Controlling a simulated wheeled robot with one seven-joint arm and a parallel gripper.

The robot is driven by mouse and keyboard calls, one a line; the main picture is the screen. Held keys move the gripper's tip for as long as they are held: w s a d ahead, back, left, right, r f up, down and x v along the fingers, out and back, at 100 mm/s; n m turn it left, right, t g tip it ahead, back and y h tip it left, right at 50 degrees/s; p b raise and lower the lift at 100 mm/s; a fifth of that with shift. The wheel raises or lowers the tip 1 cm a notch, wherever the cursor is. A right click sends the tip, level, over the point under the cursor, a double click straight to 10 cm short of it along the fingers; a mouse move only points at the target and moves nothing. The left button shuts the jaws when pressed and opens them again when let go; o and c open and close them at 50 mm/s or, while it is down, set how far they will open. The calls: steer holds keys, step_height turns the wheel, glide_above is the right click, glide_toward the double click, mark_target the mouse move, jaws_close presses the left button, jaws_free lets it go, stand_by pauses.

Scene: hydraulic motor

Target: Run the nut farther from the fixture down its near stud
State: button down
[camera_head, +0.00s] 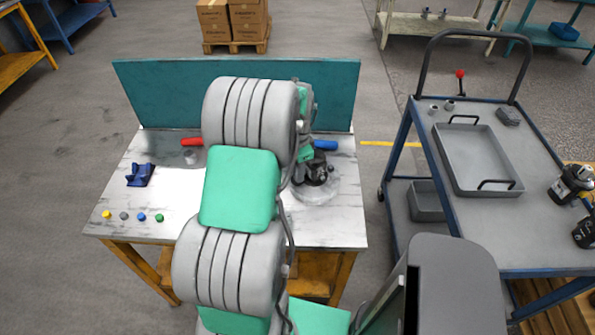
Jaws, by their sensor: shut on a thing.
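The dark hydraulic motor (318,172) stands on a round, pale grey base (318,192) at the right of the marble-topped table. My gripper (308,158) is pointed down over the left side of the motor, partly hidden by my own arm. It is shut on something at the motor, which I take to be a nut. The nut, the studs and the fingertips are too small and covered to make out. A blue fixture-like block (140,175) sits at the table's left.
A red cylinder (192,142), a small grey cup (190,157) and a blue cylinder (326,145) lie near the teal back panel (160,95). Several coloured knobs (141,217) line the front left. A cart (470,228) with a grey tray (475,160) stands right.

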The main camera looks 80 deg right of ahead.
steer(key=m, duration=0.4)
steer(key=shift+m, duration=0.3)
steer(key=c, duration=1.5)
jaws_free()
steer(key=n, duration=0.4)
steer(key=shift+n, duration=0.3)
steer(key=n, duration=0.5)
steer(key=shift+n+b, duration=0.3)
steer(key=shift+n, duration=0.1)
